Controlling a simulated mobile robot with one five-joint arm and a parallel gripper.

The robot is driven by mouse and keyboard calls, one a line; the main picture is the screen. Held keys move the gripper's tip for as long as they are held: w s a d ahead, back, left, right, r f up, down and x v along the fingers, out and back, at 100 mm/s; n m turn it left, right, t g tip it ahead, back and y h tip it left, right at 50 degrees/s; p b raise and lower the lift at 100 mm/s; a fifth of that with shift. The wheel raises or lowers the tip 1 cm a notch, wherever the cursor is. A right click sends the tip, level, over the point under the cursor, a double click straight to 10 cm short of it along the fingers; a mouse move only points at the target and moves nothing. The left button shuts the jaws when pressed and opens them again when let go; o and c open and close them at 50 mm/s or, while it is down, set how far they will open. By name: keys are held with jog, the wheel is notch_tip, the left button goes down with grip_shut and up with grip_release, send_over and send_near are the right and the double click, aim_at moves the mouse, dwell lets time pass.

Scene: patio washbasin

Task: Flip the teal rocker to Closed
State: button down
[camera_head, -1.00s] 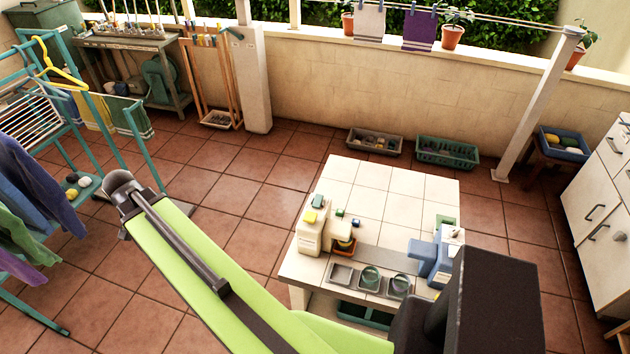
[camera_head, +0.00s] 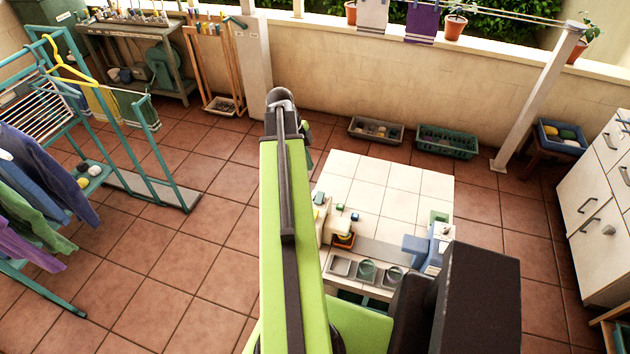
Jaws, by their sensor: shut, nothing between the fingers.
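A cream box (camera_head: 320,212) stands at the left edge of the white tiled table. A small teal part (camera_head: 319,198) shows on its top, likely the rocker, but it is too small to read its position or any label. My raised arm stands in front of the box and hides its left part. My gripper is not in view; only the upper arm and its far joint show.
Crates (camera_head: 446,142) line the wall. A drying rack (camera_head: 150,160) stands left; tiled floor lies clear between.

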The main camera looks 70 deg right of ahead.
aim_at(320, 193)
jog(key=b+x, duration=0.8)
jog(key=x, duration=0.1)
jog(key=w+b+x, duration=0.1)
jog(key=b+x, duration=0.3)
jog(key=shift+s+d+f+b, duration=0.1)
jog(key=shift+d+f+b, duration=0.15)
jog(key=shift+f+b, duration=0.15)
jog(key=shift+f, duration=0.1)
jog(key=shift+d+f+b, duration=0.6)
jog(key=shift+f+b, duration=0.15)
jog(key=shift+b, duration=0.15)
jog(key=shift+a+r, duration=0.2)
jog(key=shift+r, duration=0.1)
jog(key=shift+p, duration=0.3)
